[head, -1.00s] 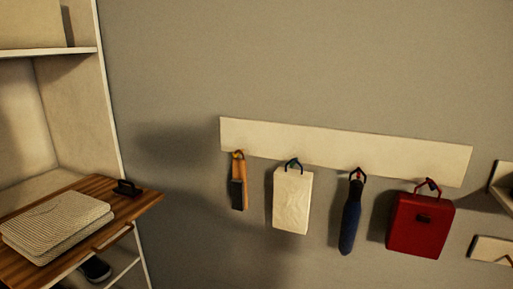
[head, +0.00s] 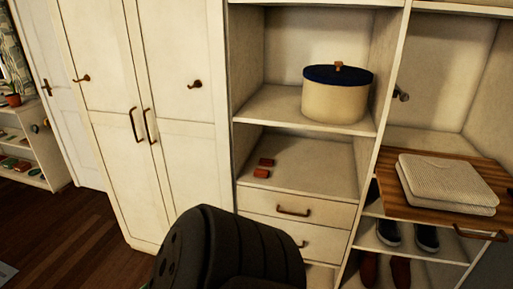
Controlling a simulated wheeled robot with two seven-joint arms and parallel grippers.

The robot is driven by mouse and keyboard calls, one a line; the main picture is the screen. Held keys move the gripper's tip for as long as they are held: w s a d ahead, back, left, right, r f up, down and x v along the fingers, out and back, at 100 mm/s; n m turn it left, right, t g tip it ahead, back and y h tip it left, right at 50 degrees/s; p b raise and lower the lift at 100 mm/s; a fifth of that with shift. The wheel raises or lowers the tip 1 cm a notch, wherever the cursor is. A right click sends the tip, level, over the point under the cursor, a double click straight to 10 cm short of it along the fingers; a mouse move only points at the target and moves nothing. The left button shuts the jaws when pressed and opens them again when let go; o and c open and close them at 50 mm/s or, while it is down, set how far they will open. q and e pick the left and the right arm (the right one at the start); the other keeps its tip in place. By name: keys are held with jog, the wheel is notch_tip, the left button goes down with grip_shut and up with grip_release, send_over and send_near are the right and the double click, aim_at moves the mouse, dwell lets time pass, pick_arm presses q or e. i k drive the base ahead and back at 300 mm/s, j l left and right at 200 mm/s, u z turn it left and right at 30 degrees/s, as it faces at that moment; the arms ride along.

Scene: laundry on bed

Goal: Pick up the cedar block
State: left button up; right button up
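Two small reddish-brown blocks, which look like cedar blocks, lie on the shelf just above the drawers in the head view. The nearer block (head: 262,173) lies close to the shelf's front, and the farther block (head: 266,162) is just behind it, apart from it. I cannot tell which of them the task means. A dark rounded part of my own arm stands in the lower middle, below and in front of the shelf. Neither of my grippers shows.
A cream round box (head: 335,100) with a blue lid stands on the shelf above. At right, a folded cloth (head: 447,182) lies on a pulled-out wooden tray (head: 408,207), with shoes (head: 389,232) below. Closed wardrobe doors (head: 142,120) stand left. The shelf around the blocks is clear.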

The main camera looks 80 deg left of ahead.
aim_at(264, 173)
jog(key=u, duration=2.45)
